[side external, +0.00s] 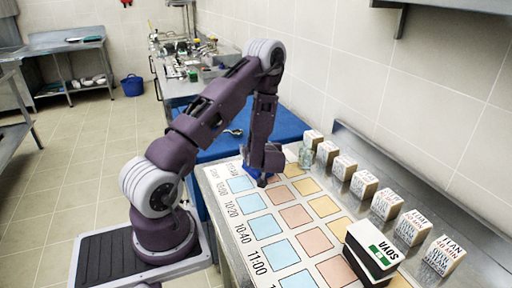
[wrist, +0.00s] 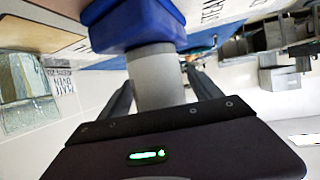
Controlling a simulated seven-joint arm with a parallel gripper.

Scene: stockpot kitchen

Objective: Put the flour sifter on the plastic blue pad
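A wide blue pad (side external: 285,124) covers the counter behind the board. A small metallic thing with a handle (side external: 233,131) lies at its near left edge; it may be the flour sifter, but it is too small to be sure. My gripper (side external: 263,171) points down at the far end of the board, over a small blue block (side external: 258,178). In the wrist view, my dark fingers (wrist: 160,85) flank a grey cylinder (wrist: 158,80) joined to this blue block (wrist: 135,24). The contact between fingertips and cylinder is not clear.
A board with coloured squares (side external: 316,240) fills the near counter. Several printed white blocks (side external: 386,204) line its right side, with a clear glass (side external: 305,156) at the far end. A black SOYA box (side external: 371,252) stands nearer. The wall is close on the right.

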